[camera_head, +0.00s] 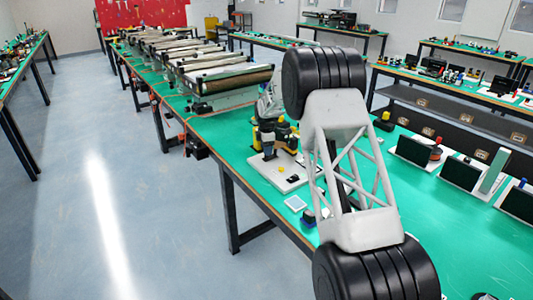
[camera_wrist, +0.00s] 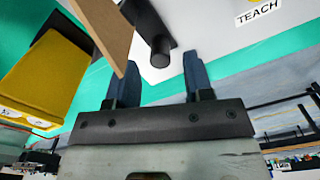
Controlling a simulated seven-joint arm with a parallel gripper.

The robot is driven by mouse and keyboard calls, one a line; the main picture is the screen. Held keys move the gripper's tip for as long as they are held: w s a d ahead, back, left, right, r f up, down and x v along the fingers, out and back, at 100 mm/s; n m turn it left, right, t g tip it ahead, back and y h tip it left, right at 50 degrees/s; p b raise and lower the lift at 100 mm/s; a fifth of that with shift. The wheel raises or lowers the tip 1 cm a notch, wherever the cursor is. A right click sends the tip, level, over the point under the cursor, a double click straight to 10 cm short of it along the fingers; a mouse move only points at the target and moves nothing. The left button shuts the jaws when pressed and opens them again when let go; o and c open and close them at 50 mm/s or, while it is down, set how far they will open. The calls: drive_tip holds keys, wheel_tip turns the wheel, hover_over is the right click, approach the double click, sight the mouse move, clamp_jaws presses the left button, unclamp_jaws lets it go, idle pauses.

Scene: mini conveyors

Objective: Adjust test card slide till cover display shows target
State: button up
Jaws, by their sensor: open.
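My gripper (camera_wrist: 161,66) shows in the wrist view with its two blue fingers apart and nothing between them. A black cylindrical post (camera_wrist: 160,48) stands out from a dark mount on a white board (camera_wrist: 205,30), just beyond the gap between the fingertips. A tan plate (camera_wrist: 104,28) is to the left of the post, close to the left finger. A yellow block (camera_wrist: 42,80) is further left. I cannot tell which part is the test card slide. In the head view, the white board (camera_head: 291,181) carries dark and yellow parts. No cover display can be made out on it.
A label reading TEACH (camera_wrist: 258,11) is on the white board. Dark panels on white bases (camera_head: 461,173) stand on the green table (camera_head: 270,205) at right. Conveyors (camera_head: 222,80) line the table's far part. A small pale square (camera_head: 295,203) lies near the front edge.

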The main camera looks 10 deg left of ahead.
drive_tip(key=shift+r, duration=2.45)
